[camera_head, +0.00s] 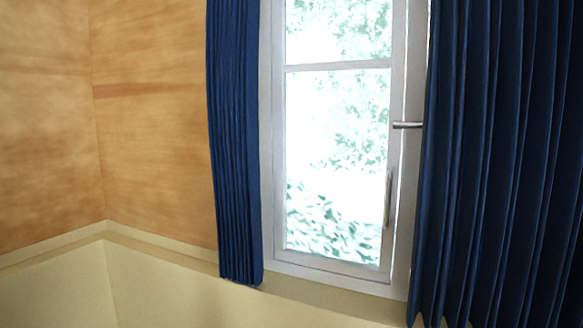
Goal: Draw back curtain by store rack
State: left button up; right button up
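A blue curtain hangs in two panels at a window. The left panel (233,150) is narrow and bunched, hanging over the left side of the window frame. The right panel (500,165) is wide and pleated, filling the right side of the view and covering what is behind it. Between them the window (335,150) is uncovered, with bright light and green leaves showing through the glass. The tops of both panels are out of view. No store rack is in view. Neither of my grippers is in view.
The window has a white frame (272,140), a horizontal metal handle (407,125) beside the right panel and a vertical handle (388,198). A plywood wall (155,130) with a cream lower part (165,285) meets another wall at a corner on the left.

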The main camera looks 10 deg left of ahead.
aim_at(434, 181)
jog(key=j+z, duration=0.75)
jog(key=k+j+z, duration=0.1)
jog(key=j+z, duration=0.25)
jog(key=j, duration=0.15)
